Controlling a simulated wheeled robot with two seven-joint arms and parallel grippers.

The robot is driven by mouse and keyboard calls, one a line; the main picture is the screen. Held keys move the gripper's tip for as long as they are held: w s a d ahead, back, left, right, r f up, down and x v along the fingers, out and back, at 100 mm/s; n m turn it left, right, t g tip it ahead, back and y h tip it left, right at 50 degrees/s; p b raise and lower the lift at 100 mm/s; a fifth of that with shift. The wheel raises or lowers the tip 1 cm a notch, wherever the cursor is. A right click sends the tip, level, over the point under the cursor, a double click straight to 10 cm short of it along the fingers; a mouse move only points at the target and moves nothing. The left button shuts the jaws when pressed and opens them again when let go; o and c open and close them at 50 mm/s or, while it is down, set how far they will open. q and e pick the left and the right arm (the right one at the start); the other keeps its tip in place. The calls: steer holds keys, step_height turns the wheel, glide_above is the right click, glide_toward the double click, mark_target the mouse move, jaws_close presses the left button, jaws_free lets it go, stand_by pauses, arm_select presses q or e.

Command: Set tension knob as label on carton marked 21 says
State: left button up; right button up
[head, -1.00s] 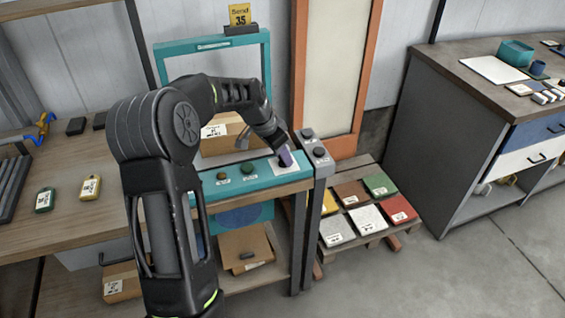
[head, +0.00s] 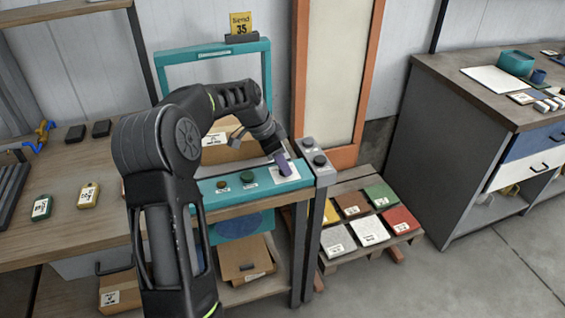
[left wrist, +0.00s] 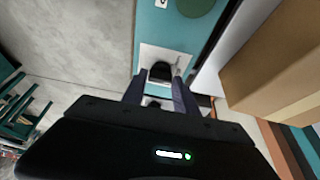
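The tension knob (left wrist: 160,73) is black and sits on a white plate (left wrist: 150,53) at the end of the teal panel (head: 235,186). My left gripper (head: 284,168) is over that plate and hides the knob in the head view. In the left wrist view its two fingers (left wrist: 159,88) are apart, one on each side of the knob, with narrow gaps showing. A carton (head: 236,153) with a white label stands behind the panel, partly behind my arm. Other labelled cartons are below, one on the shelf (head: 246,253) and one at lower left (head: 118,298). I cannot read their numbers. My right gripper is not in view.
A green button (head: 247,177) and a brownish button (head: 221,185) are on the panel. A grey post (head: 316,172) with dark knobs stands close right of the gripper. A yellow sign reading 35 (head: 240,23) is above. A pallet with coloured tiles (head: 370,228) lies right.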

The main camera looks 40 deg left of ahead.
arm_select(q)
steer(key=o, duration=0.4)
steer(key=shift+c, duration=0.2)
steer(key=v, duration=0.7)
steer(key=shift+r+b, duration=0.35)
steer(key=shift+b, duration=0.05)
steer(key=shift+s+a, duration=0.1)
steer(key=shift+s, duration=0.05)
